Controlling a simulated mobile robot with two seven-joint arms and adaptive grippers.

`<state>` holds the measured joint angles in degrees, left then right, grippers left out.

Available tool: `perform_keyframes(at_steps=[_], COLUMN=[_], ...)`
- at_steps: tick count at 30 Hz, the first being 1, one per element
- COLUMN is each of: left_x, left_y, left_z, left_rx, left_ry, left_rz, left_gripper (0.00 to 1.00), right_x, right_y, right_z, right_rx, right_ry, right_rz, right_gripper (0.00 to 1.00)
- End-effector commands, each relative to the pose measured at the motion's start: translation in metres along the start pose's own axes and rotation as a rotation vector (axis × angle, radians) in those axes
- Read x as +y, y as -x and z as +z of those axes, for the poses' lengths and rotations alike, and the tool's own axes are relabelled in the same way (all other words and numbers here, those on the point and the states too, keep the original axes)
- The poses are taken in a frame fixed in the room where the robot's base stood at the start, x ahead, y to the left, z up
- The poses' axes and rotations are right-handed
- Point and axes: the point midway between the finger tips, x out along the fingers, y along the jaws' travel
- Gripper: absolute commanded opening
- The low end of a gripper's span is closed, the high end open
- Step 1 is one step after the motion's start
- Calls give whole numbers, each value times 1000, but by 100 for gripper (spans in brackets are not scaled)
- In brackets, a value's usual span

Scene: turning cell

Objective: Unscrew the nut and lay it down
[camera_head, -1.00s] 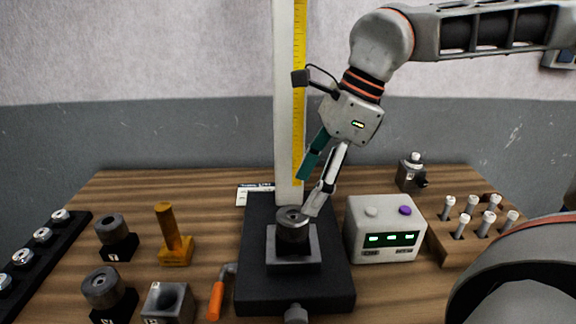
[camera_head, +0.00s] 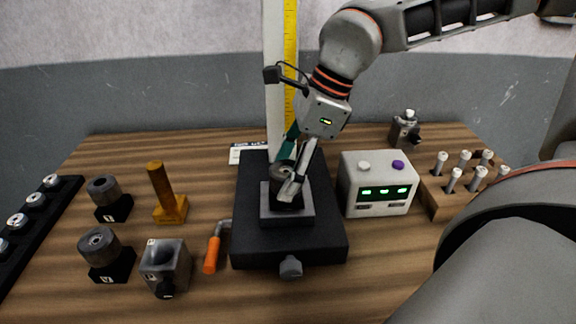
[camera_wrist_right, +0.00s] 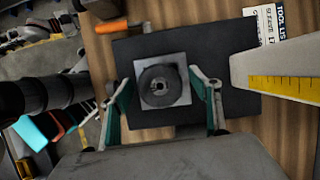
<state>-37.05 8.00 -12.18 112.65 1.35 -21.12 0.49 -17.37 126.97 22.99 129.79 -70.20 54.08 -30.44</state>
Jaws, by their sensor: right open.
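The nut (camera_wrist_right: 158,85) is a dark round ring with a hole in its middle. It sits on the square grey block of the black stand (camera_head: 252,250). In the head view the nut (camera_head: 281,174) is partly hidden by my right gripper. My right gripper (camera_head: 288,184) points down from above with its fingers on either side of the nut. In the right wrist view its fingers (camera_wrist_right: 163,100) are spread, with gaps between them and the nut. My left gripper is not in view.
A grey box with green displays (camera_head: 376,195) stands close to the right of the stand. Dark round parts on black holders (camera_head: 98,243) and a yellow post (camera_head: 162,187) stand farther left. A tall ruler column (camera_head: 276,80) rises behind.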

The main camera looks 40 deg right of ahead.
Motion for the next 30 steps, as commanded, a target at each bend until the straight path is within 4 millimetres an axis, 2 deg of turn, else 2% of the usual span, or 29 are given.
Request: perform_keyframes(at_steps=[2,6,7,14,30], left_x=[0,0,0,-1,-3], left_y=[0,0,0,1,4], left_z=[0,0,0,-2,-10], left_rx=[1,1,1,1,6], left_ry=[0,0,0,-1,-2], left_rz=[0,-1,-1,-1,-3], left_gripper=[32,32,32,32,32], right_x=[0,0,0,0,0], right_y=[0,0,0,1,-1], right_z=[0,0,0,0,-1], right_rx=[0,1,0,1,3], right_ry=[0,0,0,35,472], right_rz=[0,0,0,17,201], right_gripper=[60,23,18,18,18])
